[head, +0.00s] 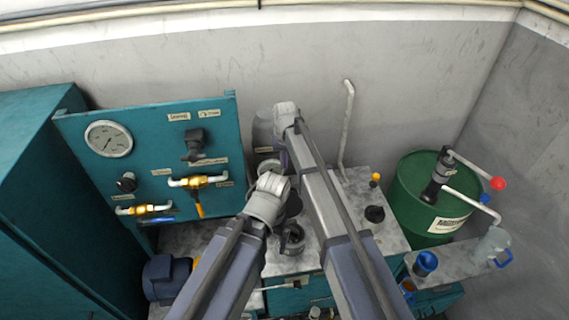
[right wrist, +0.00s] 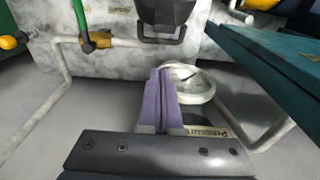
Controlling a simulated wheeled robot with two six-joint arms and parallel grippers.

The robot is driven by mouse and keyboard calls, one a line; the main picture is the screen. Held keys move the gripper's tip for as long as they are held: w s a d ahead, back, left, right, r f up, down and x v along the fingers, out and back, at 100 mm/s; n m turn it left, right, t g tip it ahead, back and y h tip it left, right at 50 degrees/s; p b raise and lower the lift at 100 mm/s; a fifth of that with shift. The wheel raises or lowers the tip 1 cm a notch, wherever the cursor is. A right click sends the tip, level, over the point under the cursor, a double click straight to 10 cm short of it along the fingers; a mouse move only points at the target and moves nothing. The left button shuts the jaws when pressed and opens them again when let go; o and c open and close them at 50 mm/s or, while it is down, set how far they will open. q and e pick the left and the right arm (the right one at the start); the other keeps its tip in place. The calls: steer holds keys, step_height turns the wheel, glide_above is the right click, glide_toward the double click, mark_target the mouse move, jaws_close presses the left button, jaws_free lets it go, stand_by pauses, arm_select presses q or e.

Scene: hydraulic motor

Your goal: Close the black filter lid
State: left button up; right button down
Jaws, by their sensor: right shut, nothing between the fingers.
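In the right wrist view a black lid-like part with a handle loop (right wrist: 165,14) stands at the top centre. In the head view a dark round fitting (head: 292,240) shows between my arms, partly hidden. My left gripper cannot be made out.
A teal panel with a gauge (head: 108,139) and brass valves (head: 197,182) stands at the left. A black cap (head: 374,214) and a bent pale pipe (head: 346,125) are right of my arms. A green drum (head: 408,190) stands farther right, near a clear jug (head: 492,243).

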steer(key=s, duration=0.3)
steer(key=shift+s+d+f, duration=0.35)
steer(key=shift+s+f, duration=0.05)
arm_select(q)
steer(key=shift+f, duration=0.45)
arm_select(e)
steer(key=shift+w+f, duration=0.1)
steer(key=shift+w, duration=0.05)
